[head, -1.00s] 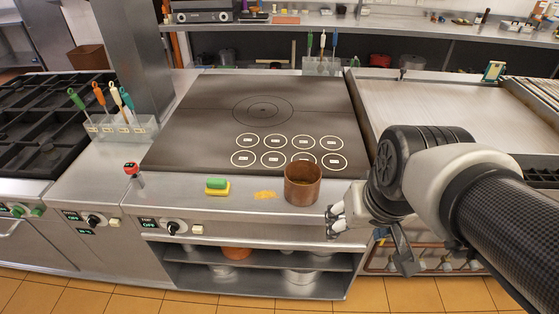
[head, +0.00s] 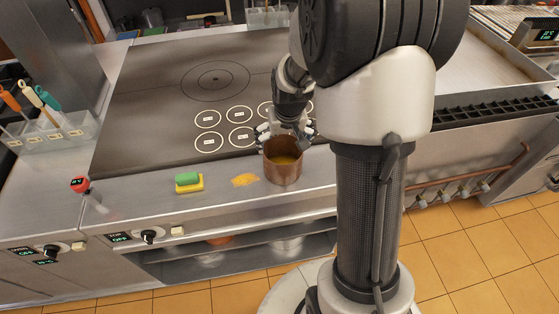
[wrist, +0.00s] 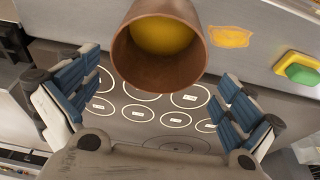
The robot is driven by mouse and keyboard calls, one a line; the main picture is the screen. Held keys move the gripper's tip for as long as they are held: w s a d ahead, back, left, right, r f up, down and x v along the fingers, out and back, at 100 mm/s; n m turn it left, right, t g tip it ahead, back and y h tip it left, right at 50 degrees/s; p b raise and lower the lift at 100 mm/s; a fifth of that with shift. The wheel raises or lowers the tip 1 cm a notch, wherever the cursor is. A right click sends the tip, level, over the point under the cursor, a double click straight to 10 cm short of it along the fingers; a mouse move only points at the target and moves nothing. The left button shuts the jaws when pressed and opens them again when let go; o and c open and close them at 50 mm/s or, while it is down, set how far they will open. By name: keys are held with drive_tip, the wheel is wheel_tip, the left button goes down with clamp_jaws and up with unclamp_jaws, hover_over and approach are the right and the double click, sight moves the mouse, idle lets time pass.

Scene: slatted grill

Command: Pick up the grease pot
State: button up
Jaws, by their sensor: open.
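The grease pot (head: 283,172) is a round copper pot with yellow grease inside. It stands upright on the steel front ledge, just off the dark cooktop. It also shows at the top middle of the wrist view (wrist: 160,70), its open mouth toward the camera. My gripper (head: 287,133) is at the pot's back side in the head view, close to the rim. In the wrist view my gripper (wrist: 150,92) is open, with one blue-padded finger to each side and the pot beyond and between them. I cannot tell whether a finger touches the pot.
A yellow spill (head: 244,180) lies left of the pot. A green and yellow sponge (head: 188,182) sits farther left, then a red-topped shaker (head: 80,185). The dark cooktop (head: 150,105) behind is clear. A holder with tools (head: 55,140) stands at the left.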

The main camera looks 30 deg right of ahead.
drive_tip(key=b, duration=0.1)
approach(282, 158)
drive_tip(key=f, duration=0.1)
drive_tip(key=f+b, duration=0.1)
drive_tip(key=f, duration=0.1)
drive_tip(key=s+a+f+b, duration=0.1)
drive_tip(key=shift+f, duration=0.35)
drive_tip(key=shift+r, duration=0.1)
drive_tip(key=shift+s+a, duration=0.1)
drive_tip(key=c, duration=1.3)
